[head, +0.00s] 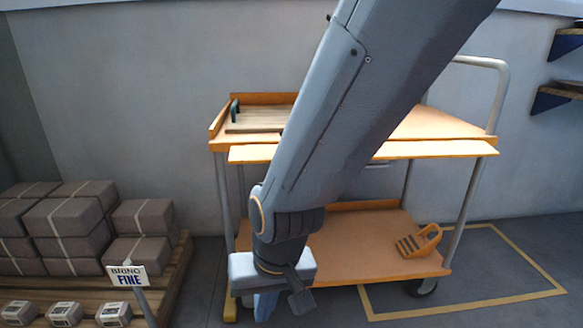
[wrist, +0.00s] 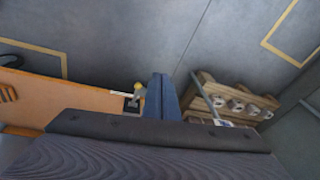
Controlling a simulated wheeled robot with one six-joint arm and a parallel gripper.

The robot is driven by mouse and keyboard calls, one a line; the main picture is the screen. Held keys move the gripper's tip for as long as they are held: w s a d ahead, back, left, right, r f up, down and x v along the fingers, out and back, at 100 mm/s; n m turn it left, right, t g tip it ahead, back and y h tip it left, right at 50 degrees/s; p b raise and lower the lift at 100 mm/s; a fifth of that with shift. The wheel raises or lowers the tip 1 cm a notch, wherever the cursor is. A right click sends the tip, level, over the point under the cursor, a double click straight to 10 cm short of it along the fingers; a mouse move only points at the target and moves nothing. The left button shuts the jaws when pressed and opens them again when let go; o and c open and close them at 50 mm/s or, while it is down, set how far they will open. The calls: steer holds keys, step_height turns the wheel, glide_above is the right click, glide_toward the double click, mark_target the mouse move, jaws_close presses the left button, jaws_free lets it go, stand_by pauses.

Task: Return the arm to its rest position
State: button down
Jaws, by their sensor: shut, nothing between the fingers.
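My arm reaches down across the middle of the head view, in front of the cart, and hides part of it. My gripper (head: 266,308) hangs at its lower end, pointing down, in front of the cart's lower shelf near its left side. In the wrist view the blue fingers (wrist: 164,90) are together, with nothing seen between them. The gripper appears empty and apart from the cart.
Grey strapped blocks (head: 65,217) stand on a pallet at left, behind a FINE sign (head: 128,276). Floor at right is clear inside a yellow outline (head: 470,306).

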steer(key=s+d+r+n+g, duration=0.2)
steer(key=s+d+r+n, duration=0.15)
steer(key=s+r, duration=0.45)
steer(key=d+r+m+h+p, duration=0.1)
steer(key=d+r+m+p, duration=0.2)
steer(key=d+r+p, duration=0.7)
steer(key=d+r+m+h+p, duration=0.1)
steer(key=d+r+m+p, duration=0.2)
steer(key=d+r+p, duration=0.8)
step_height(320, 180, up, 5)
steer(key=p, duration=1.1)
steer(key=shift+w+f+m, duration=0.15)
steer(key=shift+f+m, duration=0.05)
steer(key=shift+m, duration=0.15)
